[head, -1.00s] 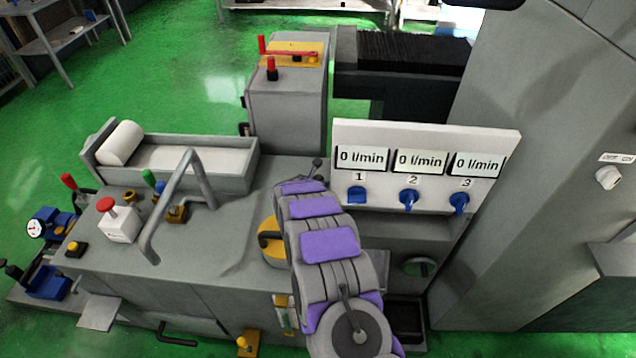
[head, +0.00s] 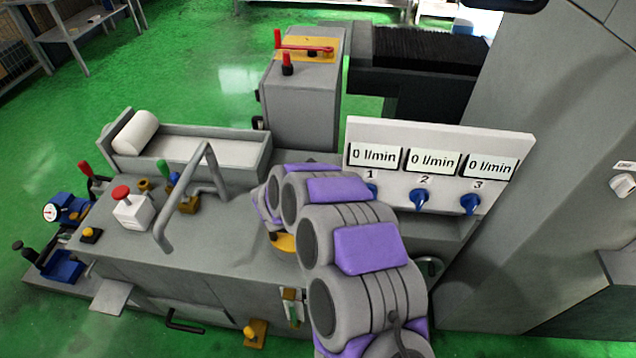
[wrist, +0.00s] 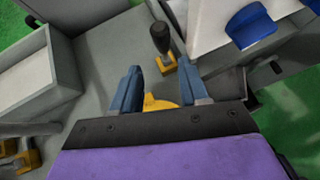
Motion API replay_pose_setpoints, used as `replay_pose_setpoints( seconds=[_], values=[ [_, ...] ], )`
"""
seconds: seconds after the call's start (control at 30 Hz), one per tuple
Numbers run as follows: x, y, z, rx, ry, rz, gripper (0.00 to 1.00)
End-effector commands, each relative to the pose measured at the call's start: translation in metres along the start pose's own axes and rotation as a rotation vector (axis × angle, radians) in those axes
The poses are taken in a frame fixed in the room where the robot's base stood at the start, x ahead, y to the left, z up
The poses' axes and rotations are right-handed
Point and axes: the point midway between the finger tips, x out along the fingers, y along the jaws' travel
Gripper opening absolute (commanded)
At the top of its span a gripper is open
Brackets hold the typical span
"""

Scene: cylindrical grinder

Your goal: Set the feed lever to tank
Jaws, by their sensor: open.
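In the wrist view, a black-knobbed lever (wrist: 163,42) on a small yellow base stands upright just beyond my gripper (wrist: 160,84). It may be the feed lever; I see no label for it. My blue fingers are spread apart and the gripper is open and empty. The lever stands ahead of the gap between the fingertips, not between them. In the head view my arm hides the lever and the fingers.
A white panel (head: 520,150) with 0 l/min displays and blue knobs stands right of my arm; one blue knob shows in the wrist view (wrist: 250,25). A grey tray (head: 225,155) lies behind.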

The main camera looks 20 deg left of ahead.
Motion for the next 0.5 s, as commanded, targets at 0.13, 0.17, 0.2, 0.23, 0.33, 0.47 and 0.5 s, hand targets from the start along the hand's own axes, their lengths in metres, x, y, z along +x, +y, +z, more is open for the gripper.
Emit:
replay_pose_setpoints(
  seconds=[0.13, 0.17, 0.2, 0.23, 0.33, 0.47, 0.5],
  values=[
    [-0.014, 0.001, 0.000, -0.001, 0.001, 0.003, 0.44],
    [-0.016, 0.001, -0.001, -0.001, 0.002, 0.002, 0.44],
    [-0.017, 0.001, -0.001, -0.001, 0.002, 0.001, 0.44],
    [-0.018, 0.001, -0.001, -0.001, 0.002, 0.001, 0.44],
    [-0.019, 0.000, -0.001, -0.001, 0.001, 0.000, 0.44],
    [-0.019, 0.000, -0.001, -0.001, 0.001, 0.000, 0.44],
    [-0.019, 0.000, -0.001, -0.001, 0.001, 0.000, 0.44]
  ],
)
